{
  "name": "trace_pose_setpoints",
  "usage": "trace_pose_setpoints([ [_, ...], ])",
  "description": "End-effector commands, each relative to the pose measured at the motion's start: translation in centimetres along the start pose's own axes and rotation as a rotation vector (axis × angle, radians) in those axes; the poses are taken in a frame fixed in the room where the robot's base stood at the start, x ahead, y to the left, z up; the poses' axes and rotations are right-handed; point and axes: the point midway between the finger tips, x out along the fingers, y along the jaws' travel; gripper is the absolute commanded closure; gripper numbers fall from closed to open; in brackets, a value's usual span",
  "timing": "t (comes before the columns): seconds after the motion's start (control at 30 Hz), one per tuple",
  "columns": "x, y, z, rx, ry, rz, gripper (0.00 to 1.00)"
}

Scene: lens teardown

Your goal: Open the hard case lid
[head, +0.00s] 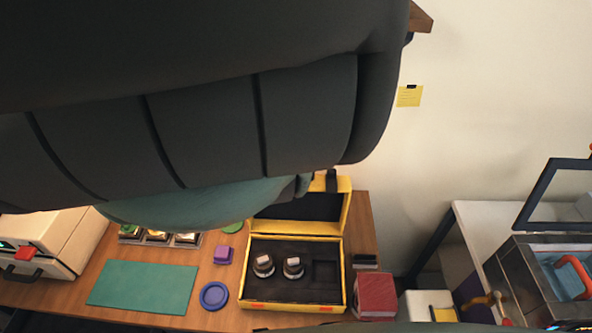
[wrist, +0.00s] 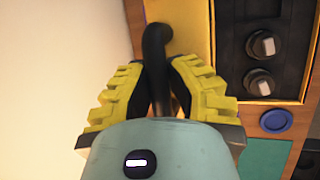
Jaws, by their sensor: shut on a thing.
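The yellow hard case (head: 342,290) stands on the wooden desk with its lid (head: 345,205) raised, and the dark foam inside shows. Two dark lens-like parts with pale tops, one left (head: 263,265) and one right (head: 293,267), sit upright in the foam. In the wrist view, my gripper (wrist: 157,72) is shut on a black bar-like handle (wrist: 156,42) at the lid's edge (wrist: 183,25). The yellow ribbed fingers lie on either side of it. In the head view my arm hides the gripper and part of the lid.
A red box (head: 376,295) stands close on the right. A white wall (head: 480,120) rises behind. A metal basin (head: 545,285) is further right.

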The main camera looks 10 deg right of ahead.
Motion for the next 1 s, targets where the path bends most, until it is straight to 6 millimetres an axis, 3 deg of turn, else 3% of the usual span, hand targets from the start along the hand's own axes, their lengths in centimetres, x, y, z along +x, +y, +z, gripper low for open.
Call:
trace_pose_setpoints([
  [0.27,-0.08,0.22,0.12,0.001,-0.001,0.004,1.0],
  [0.3,-0.08,0.22,0.12,0.001,-0.001,0.004,0.79],
  [0.57,-0.04,0.1,0.06,0.001,-0.001,0.002,0.52],
  [1.0,-0.59,0.21,0.11,0.0,-0.003,0.003,0.51],
])
